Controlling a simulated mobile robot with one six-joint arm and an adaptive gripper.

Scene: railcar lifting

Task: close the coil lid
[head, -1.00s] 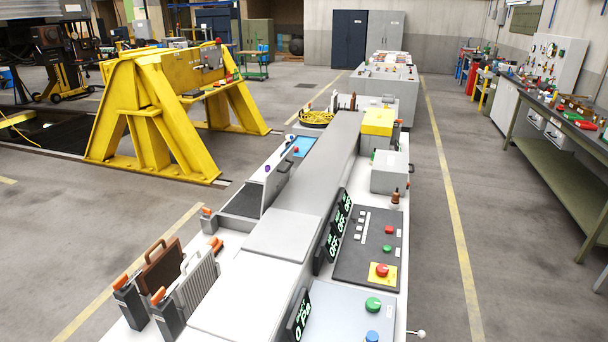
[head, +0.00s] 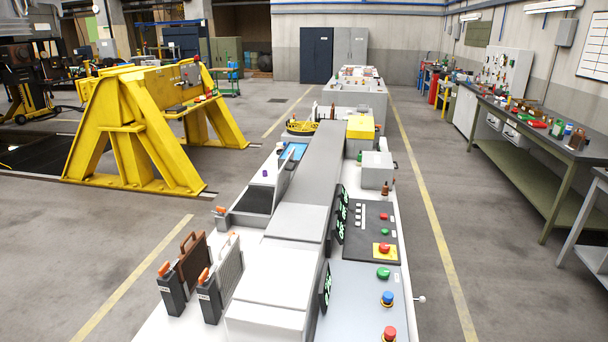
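On the long white console, a shallow dark-bottomed compartment (head: 254,199) stands open to the left of the central grey housing. A thin light grey panel (head: 284,182) stands up steeply along its right side; it looks like the lid, but I cannot tell for certain that it is the coil lid. A coiled yellow thing (head: 301,127) lies farther back on the console, left of the housing. My gripper is not in view.
A button panel (head: 371,235) is on the right. A yellow steel stand (head: 140,125) is at left, a green workbench (head: 535,165) at right. Floor aisles on both sides are clear.

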